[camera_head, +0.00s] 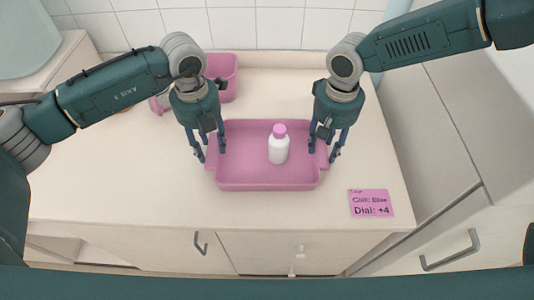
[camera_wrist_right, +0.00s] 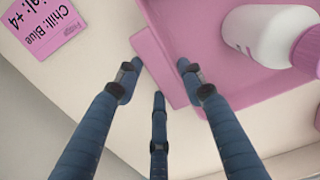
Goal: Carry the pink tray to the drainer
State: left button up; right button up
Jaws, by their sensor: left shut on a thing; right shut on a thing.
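The pink tray (camera_head: 245,172) is over the white counter in the head view, with a white bottle with a pink cap (camera_head: 279,149) standing upright in it. My left gripper (camera_head: 211,157) is shut on the tray's left handle. My right gripper (camera_head: 325,155) is shut on the tray's right handle. In the right wrist view the fingers of my right gripper (camera_wrist_right: 158,85) straddle the pink handle (camera_wrist_right: 160,68) of the tray, and the bottle (camera_wrist_right: 262,35) shows partly at the upper right. I cannot tell whether the tray touches the counter. I cannot make out a drainer.
A pink container (camera_head: 223,75) stands at the back of the counter (camera_head: 110,190), partly hidden by my left arm. A pink note (camera_head: 371,203) reading "Chill Blue, Dial: +4" lies at the right front. Counter to the left of the tray is clear. A tiled wall (camera_head: 270,28) closes the back.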

pick_arm(q)
jog(key=shift+r, duration=0.1)
pick_arm(e)
jog(key=shift+r, duration=0.1)
